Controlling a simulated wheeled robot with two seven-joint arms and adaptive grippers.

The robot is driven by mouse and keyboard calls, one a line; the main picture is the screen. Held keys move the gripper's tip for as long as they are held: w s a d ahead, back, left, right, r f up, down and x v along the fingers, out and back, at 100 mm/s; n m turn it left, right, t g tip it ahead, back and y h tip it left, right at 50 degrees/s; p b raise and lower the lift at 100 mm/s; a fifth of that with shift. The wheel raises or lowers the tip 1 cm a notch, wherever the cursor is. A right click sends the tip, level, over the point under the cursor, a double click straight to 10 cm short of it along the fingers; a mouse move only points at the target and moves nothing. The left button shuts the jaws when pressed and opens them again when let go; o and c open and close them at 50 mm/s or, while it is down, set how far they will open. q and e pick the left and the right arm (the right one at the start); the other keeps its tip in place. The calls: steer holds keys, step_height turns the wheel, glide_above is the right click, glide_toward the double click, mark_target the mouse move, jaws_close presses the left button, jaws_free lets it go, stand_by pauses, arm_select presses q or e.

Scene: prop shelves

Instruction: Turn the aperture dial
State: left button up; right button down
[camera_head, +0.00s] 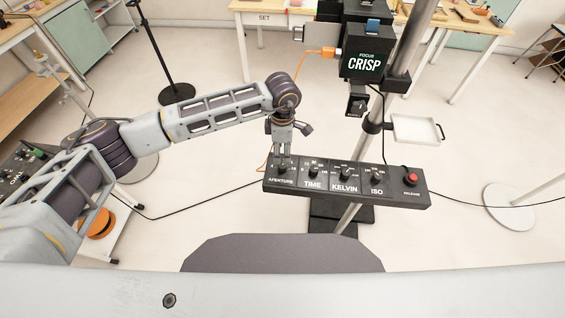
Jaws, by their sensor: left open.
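The aperture dial (282,169) is a small black knob at the left end of a dark control panel (345,199). The label APERTURE is printed below it. My left gripper (283,152) points down right above the aperture dial, with its fingers open. The fingertips partly hide the dial, and I cannot tell whether they touch it. To the right on the panel are the TIME dial (314,171), the KELVIN dial (345,175) and the ISO dial (377,179). My right gripper does not show.
A red release button (411,178) is at the panel's right end. A white tray (416,130) is fixed to the right. Cables cross the open floor.

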mark_target(283, 165)
arm_select(q)
steer(key=shift+f+p, duration=0.7)
steer(key=shift+f, duration=3.45)
steer(key=c, duration=1)
steer(key=shift+c, duration=0.2)
steer(key=shift+n, duration=0.3)
steer(key=shift+f+n+b, duration=0.1)
steer(key=shift+n+b, duration=1.25)
steer(key=shift+n, duration=0.25)
steer(key=shift+n+b, duration=1.1)
steer(key=shift+n, duration=0.9)
